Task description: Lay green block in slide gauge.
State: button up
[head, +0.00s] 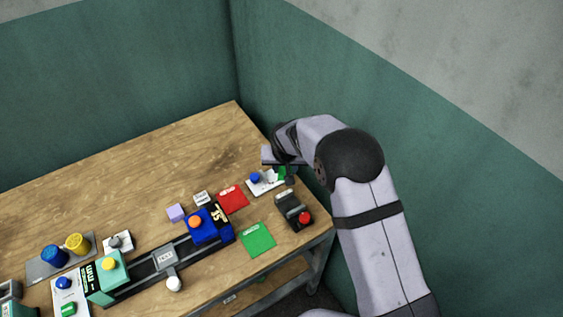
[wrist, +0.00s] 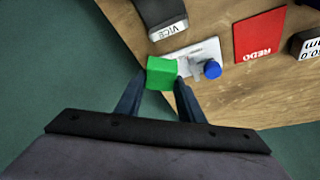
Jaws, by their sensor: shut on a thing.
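My gripper (wrist: 160,90) is shut on the green block (wrist: 161,73), held between its two dark fingertips. The block also shows in the head view (head: 282,173), partly hidden by my gripper. In the head view the plate (head: 265,187) lies below and left of my gripper.
A dark vice (head: 289,208) with a red knob stands close to the plate, near the table's right edge. A red REDO card (head: 233,198) lies left of it and a green card (head: 257,239) nearer. A dark rail with blue and teal blocks runs left. The back table is clear.

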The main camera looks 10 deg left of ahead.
jog(key=w+a+r+n+g+y, duration=0.1)
jog(key=w+a+n+y, duration=0.1)
jog(key=w+a+n, duration=0.2)
jog(key=a+n, duration=0.1)
jog(key=n, duration=0.1)
jog(key=shift+w+r+n, duration=0.25)
jog(key=shift+w+n, duration=0.05)
jog(key=shift+n, duration=0.1)
jog(key=shift+d+f, duration=0.1)
jog(key=shift+f, duration=0.05)
dwell(0.3)
jog(key=shift+f+b, duration=2.35)
jog(key=shift+f, duration=0.45)
jog(key=shift+f+b, duration=0.75)
jog(key=shift+f, duration=0.05)
dwell(0.5)
jog(key=o, duration=1)
jog(key=shift+o, duration=0.2)
